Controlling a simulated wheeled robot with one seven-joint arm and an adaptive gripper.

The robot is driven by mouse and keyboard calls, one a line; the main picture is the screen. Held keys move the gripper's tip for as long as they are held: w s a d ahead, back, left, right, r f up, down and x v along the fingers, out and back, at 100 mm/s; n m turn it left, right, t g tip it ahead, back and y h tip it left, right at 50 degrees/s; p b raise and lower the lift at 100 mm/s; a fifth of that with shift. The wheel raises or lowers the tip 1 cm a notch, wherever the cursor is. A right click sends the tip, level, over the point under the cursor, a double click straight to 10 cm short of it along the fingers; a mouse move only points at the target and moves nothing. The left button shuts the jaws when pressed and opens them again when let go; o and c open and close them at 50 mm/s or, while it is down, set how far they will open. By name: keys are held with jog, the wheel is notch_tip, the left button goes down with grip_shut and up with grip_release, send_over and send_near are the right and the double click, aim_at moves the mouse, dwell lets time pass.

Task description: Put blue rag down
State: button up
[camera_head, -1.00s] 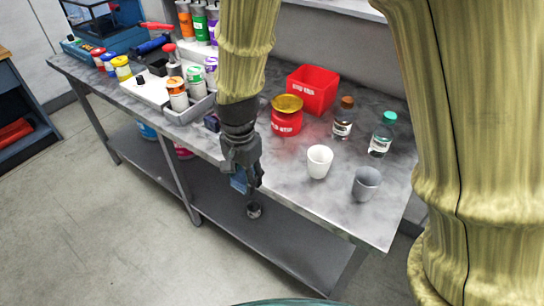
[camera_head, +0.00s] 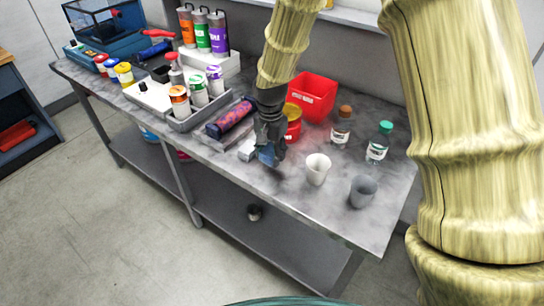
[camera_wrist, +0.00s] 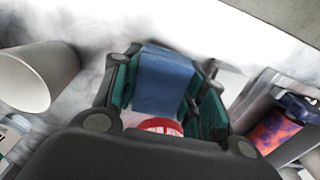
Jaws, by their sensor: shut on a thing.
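My gripper (camera_head: 268,160) is shut on the blue rag (camera_head: 267,155) and hangs above the grey table (camera_head: 305,215), near its front edge. In the wrist view the rag (camera_wrist: 161,80) is a folded blue piece between the two fingers (camera_wrist: 160,90). The white cup (camera_head: 317,169) stands upright to the right of the gripper. Whether the rag touches the tabletop I cannot tell.
A grey cup (camera_head: 362,191) and two bottles (camera_head: 341,129) stand to the right. A red bin (camera_head: 314,97) and a red jar (camera_head: 293,125) are behind the gripper. A purple-red cylinder (camera_head: 230,117) lies left, beside the grey tray (camera_head: 190,122). Front tabletop is partly clear.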

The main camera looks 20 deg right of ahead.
jog(key=shift+w+d+f, duration=0.1)
jog(key=shift+w+d, duration=0.2)
jog(key=shift+d, duration=0.05)
notch_tip(320, 180, down, 2)
jog(key=shift+f+p, duration=0.1)
jog(key=shift+p, duration=0.55)
jog(key=shift+f+p, duration=0.3)
jog(key=shift+p, duration=0.2)
jog(key=shift+f, duration=0.1)
jog(key=shift+f, duration=0.5)
jog(key=shift+s+f, duration=0.1)
jog(key=shift+s, duration=0.05)
jog(key=o, duration=1.2)
jog(key=shift+f, duration=0.15)
